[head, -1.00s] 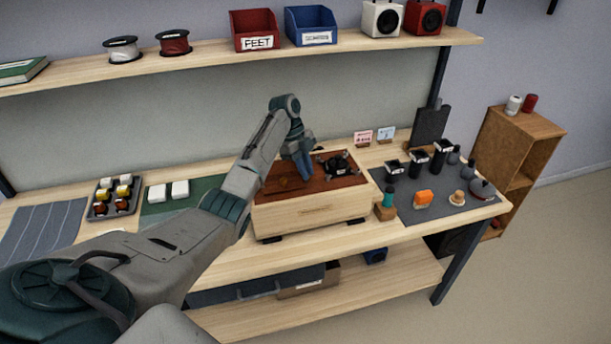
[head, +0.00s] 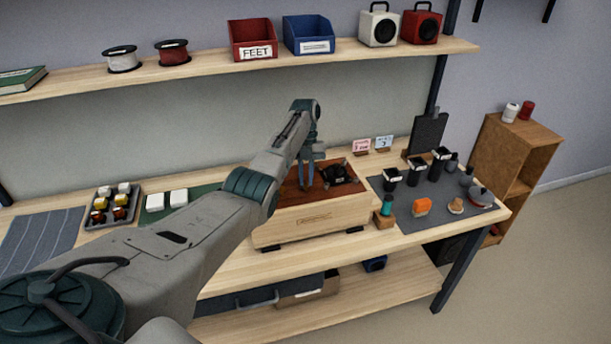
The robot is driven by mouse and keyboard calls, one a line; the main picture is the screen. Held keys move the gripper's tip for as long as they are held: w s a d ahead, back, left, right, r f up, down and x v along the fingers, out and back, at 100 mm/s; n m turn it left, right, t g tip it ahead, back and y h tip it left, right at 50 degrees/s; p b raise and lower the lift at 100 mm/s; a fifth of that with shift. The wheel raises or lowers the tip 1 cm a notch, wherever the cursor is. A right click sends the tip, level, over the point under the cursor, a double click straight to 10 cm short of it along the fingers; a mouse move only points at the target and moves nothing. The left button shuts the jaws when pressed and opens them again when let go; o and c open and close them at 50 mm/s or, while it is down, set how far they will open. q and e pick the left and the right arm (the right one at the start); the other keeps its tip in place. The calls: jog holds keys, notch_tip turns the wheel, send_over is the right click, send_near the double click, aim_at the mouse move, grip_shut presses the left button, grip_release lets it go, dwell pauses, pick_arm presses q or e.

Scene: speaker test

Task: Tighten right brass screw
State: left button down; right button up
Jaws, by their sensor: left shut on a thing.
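A wooden speaker box (head: 315,220) with a reddish-brown top panel (head: 290,199) lies on the workbench. A black round driver (head: 336,173) sits on the right part of the panel. My left gripper (head: 306,186) points down over the panel, just left of the driver. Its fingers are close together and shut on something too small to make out. I cannot make out the right brass screw; the fingers hide part of the panel. My right gripper is not in view.
A grey mat (head: 437,210) right of the box holds black containers, an orange block (head: 422,206) and other small items. A teal-topped item (head: 387,205) stands near the box's right side. A tray of jars (head: 112,205) is at left. A shelf (head: 220,62) runs above.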

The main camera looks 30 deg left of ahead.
pick_arm(q)
jog(key=shift+w+r+m+y, duration=0.1)
jog(key=shift+m+y, duration=0.2)
jog(key=shift+m, duration=0.5)
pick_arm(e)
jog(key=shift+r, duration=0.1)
pick_arm(q)
jog(key=c, duration=1.4)
grip_release()
